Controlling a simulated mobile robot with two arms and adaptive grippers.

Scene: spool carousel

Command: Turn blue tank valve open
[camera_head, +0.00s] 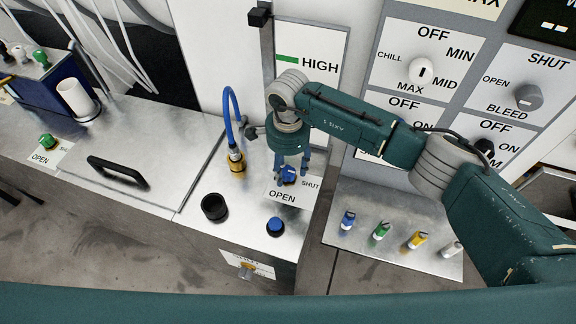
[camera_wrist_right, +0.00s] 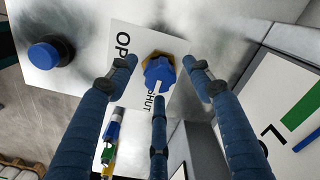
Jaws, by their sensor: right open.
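The blue tank valve is a blue knob (camera_head: 289,176) on a white plate (camera_head: 279,195) marked OPEN and SHUT, on the metal counter. In the right wrist view the blue knob (camera_wrist_right: 159,70) sits on a brass-coloured base. Its white mark points toward the SHUT label. My right gripper (camera_head: 291,168) hangs over the knob with its fingers pointing down. In the right wrist view my right gripper (camera_wrist_right: 160,72) is open, with its blue fingers spread around the knob. I see no clear contact. My left gripper is not in view.
A blue hose with a brass fitting (camera_head: 236,161) stands left of the valve. A black cup (camera_head: 214,207) and a blue-topped black button (camera_head: 275,226) are nearer. A shelf (camera_head: 390,245) with several coloured bottles lies to the right, below a panel of knobs.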

